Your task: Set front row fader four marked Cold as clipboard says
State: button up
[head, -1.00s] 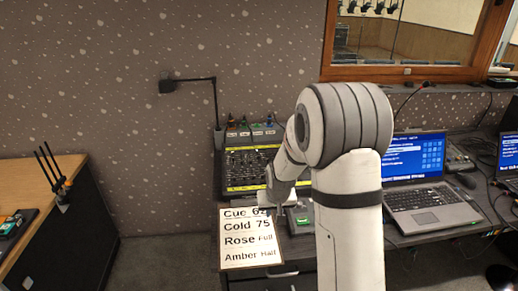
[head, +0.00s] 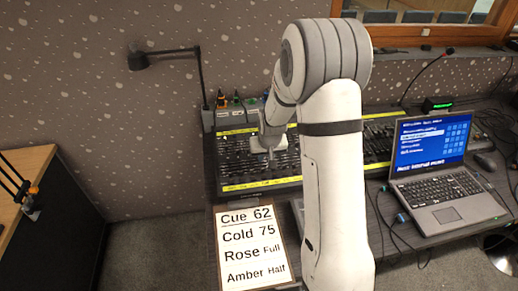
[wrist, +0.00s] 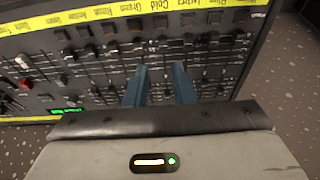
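The clipboard (head: 222,262) stands out in the head view and reads Cue 62, Cold 75, Rose Full, Amber Half. The fader console (head: 232,165) lies behind it, with yellow label strips. In the wrist view a yellow strip (wrist: 123,12) carries small colour names, with Cold near the middle. Rows of dark faders (wrist: 114,46) run below it; I cannot tell for sure which knob is Cold's.
A laptop (head: 437,188) stands to the right on the desk, with cables near it. A desk lamp (head: 165,55) rises behind the console's left end. Red and white knobs (wrist: 22,72) show at left in the wrist view. My arm hides the console's middle.

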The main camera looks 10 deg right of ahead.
aim_at(263, 169)
jog(key=b+x, duration=0.1)
jog(key=x, duration=0.1)
jog(key=b+x, duration=0.1)
jog(key=x, duration=0.1)
jog(key=b+x, duration=0.1)
jog(key=x, duration=0.1)
jog(key=shift+s+a, duration=0.1)
jog(key=shift+a, duration=0.15)
jog(key=shift+b+x, duration=1.15)
jog(key=shift+x, duration=0.2)
jog(key=c, duration=0.4)
jog(key=shift+w+r, duration=0.15)
jog(key=shift+w, duration=1)
jog(key=shift+w+r, duration=0.1)
jog(key=shift+w, duration=1.05)
jog(key=shift+c, duration=0.2)
jog(key=o, duration=0.4)
jog(key=shift+r, duration=0.15)
jog(key=shift+r+p, duration=0.55)
jog(key=shift+r, duration=0.55)
